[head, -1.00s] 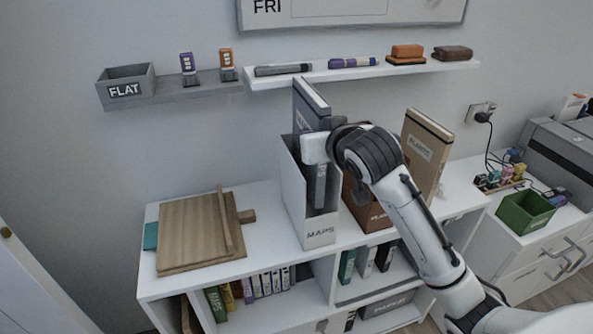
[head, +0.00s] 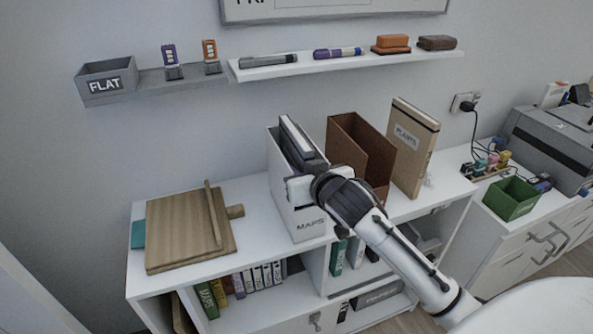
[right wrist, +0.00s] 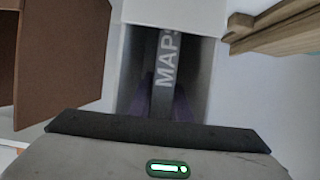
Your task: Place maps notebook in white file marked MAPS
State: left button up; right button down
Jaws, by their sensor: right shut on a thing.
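The white file marked MAPS (head: 309,227) stands upright on the white shelf desk, left of the brown file. The dark grey maps notebook (head: 297,139) is upright with its lower part inside the white file and its top showing above the rim. Its spine with the letters MAPS shows in the right wrist view (right wrist: 165,62), between the file's walls. My right gripper (head: 300,187) is at the file's open front, shut on the notebook; its fingertips are partly hidden. My left gripper is not in view.
An empty-looking brown file (head: 347,146) stands just right of the white file, and a tan PLANTS notebook (head: 413,150) stands beyond it. A wooden board (head: 180,232) lies at the left. The wall shelf (head: 350,64) is above.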

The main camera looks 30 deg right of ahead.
jog(key=shift+r, duration=0.2)
jog(key=c, duration=1.9)
grip_release()
jog(key=shift+s+f, duration=0.1)
jog(key=shift+f, duration=0.15)
jog(key=shift+r, duration=0.1)
jog(key=v, duration=1.2)
jog(key=s+a+f+n+g+y, duration=0.1)
jog(key=s+a+f, duration=0.15)
jog(key=f, duration=0.55)
jog(key=s+a+f+n+g+y, duration=0.1)
jog(key=a+f+y, duration=0.15)
jog(key=f, duration=0.55)
jog(key=s+a+f+n, duration=0.1)
jog(key=s+a+f, duration=0.2)
jog(key=s+f, duration=0.1)
jog(key=s+a+f+g+y, duration=0.1)
jog(key=s+a+f, duration=0.3)
jog(key=f, duration=0.3)
jog(key=s+a+f+n+g+y, duration=0.1)
jog(key=s+a+f, duration=0.3)
jog(key=s+f, duration=0.2)
jog(key=shift+a+f+n, duration=0.1)
jog(key=shift+f+n, duration=0.1)
jog(key=shift+n, duration=0.1)
